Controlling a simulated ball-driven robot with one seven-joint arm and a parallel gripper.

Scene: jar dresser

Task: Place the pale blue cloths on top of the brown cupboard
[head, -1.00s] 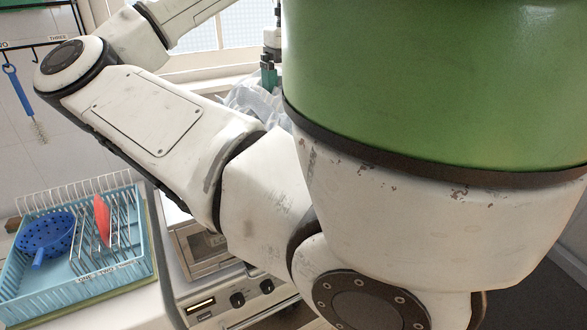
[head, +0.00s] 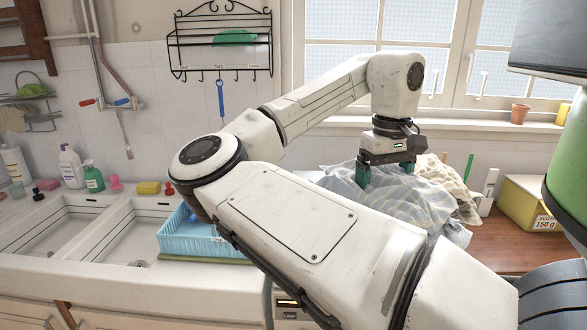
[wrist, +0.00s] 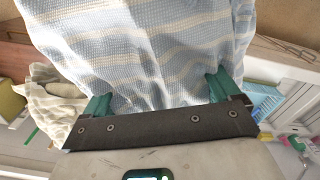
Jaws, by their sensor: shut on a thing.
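A pale blue cloth with white stripes (head: 415,195) is bunched up beneath my gripper (head: 386,174) in the head view. My gripper's green fingers are shut on this cloth. In the wrist view the cloth (wrist: 150,45) spreads away from between the fingers of my gripper (wrist: 160,95). Whether it hangs free or rests on the counter is unclear, because my arm hides its lower part. I cannot make out a second pale blue cloth. A brown wooden piece (head: 25,28) shows at the upper left edge; I cannot tell if it is the brown cupboard.
A cream checked cloth (head: 455,182) lies beside the blue one, near a yellow box (head: 530,205) on the brown worktop (head: 512,248). A blue dish basket (head: 180,242), twin sinks (head: 120,235) and bottles (head: 70,165) stand to the left. A wire rack (head: 220,42) hangs above.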

